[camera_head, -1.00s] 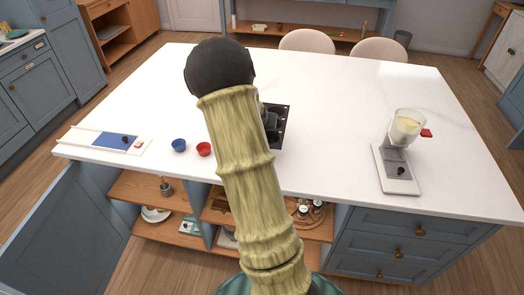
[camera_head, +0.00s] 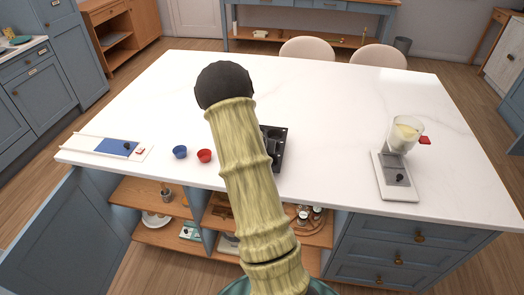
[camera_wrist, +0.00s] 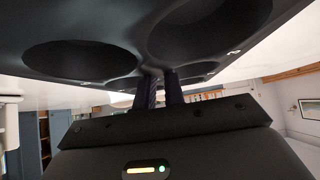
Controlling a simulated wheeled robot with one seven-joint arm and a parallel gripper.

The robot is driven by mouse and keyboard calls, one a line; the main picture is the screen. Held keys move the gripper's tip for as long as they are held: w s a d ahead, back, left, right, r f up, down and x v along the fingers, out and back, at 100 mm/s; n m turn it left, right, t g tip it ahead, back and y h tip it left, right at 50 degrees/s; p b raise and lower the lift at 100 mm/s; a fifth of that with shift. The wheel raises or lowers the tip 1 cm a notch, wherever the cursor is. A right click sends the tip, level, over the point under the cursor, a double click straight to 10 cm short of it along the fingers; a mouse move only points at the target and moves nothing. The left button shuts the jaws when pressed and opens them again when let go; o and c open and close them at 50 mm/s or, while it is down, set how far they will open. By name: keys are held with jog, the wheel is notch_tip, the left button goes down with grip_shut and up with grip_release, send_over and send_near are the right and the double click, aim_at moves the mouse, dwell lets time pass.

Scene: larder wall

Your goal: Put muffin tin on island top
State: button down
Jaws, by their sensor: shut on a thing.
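The dark muffin tin (camera_head: 277,150) shows partly to the right of my arm in the head view, over the near middle part of the white island top (camera_head: 330,110). My arm hides its left part. In the wrist view the tin (camera_wrist: 135,22) fills the upper part, with several round cups visible. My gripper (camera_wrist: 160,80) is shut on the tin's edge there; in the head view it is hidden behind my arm. I cannot tell whether the tin touches the island top.
A blue cup (camera_head: 180,152) and a red cup (camera_head: 204,156) stand left of my arm. A white board with a blue panel (camera_head: 117,147) lies at the left. A scale (camera_head: 396,176) with a jug (camera_head: 405,133) stands at the right. The island's far half is clear.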

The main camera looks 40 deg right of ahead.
jog(key=shift+w+f, duration=0.2)
jog(key=shift+f, duration=0.9)
jog(key=shift+d+f, duration=0.1)
jog(key=shift+f, duration=0.05)
jog(key=shift+s+d, duration=0.1)
jog(key=shift+s, duration=0.1)
jog(key=c, duration=1.9)
grip_release()
jog(key=shift+w+a+f, duration=0.15)
jog(key=shift+a+f, duration=0.05)
jog(key=shift+a, duration=0.05)
jog(key=o, duration=0.4)
jog(key=shift+a, duration=0.1)
jog(key=shift+c, duration=0.2)
jog(key=shift+o, duration=0.3)
jog(key=shift+r, duration=0.1)
